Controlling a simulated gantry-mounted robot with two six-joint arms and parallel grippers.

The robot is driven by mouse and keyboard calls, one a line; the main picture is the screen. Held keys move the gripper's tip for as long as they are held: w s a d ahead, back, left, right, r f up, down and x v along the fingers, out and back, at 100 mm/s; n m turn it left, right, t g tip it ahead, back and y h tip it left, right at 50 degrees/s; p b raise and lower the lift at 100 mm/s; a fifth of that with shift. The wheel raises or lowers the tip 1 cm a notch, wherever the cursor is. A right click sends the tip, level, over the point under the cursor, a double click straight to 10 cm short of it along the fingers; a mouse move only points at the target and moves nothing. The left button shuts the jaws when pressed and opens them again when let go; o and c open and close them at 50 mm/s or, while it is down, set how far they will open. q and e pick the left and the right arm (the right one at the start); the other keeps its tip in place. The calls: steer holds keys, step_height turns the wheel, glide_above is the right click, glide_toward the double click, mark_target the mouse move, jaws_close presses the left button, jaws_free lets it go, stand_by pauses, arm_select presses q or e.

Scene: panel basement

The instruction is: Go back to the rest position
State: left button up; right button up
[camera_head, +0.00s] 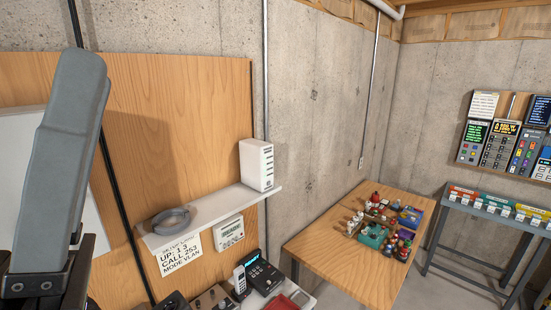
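My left gripper (64,150) is at the left edge of the head view, large and close to the camera. A long grey rounded piece points upward from a dark mount at the bottom left corner. Only this one piece shows clearly, so I cannot tell if the gripper is open or shut. I see nothing held against it. It appears in front of the wooden panel (180,110) and covers part of a pale board behind it. My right gripper is not in view.
A white shelf (225,208) on the panel holds a white box (256,165) and a grey ring (171,221). Phones and control boxes stand below. A wooden table (340,262) with small figures and a grey bench (480,210) with coloured bins are to the right.

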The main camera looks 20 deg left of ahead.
arm_select(q)
steer(key=w+f+m+g+y, duration=0.3)
steer(key=w+y, duration=0.1)
steer(key=w, duration=0.1)
steer(key=shift+w+a+f, duration=0.15)
steer(key=shift+a+f, duration=0.25)
steer(key=shift+a, duration=0.05)
steer(key=shift+o, duration=0.4)
stand_by(0.4)
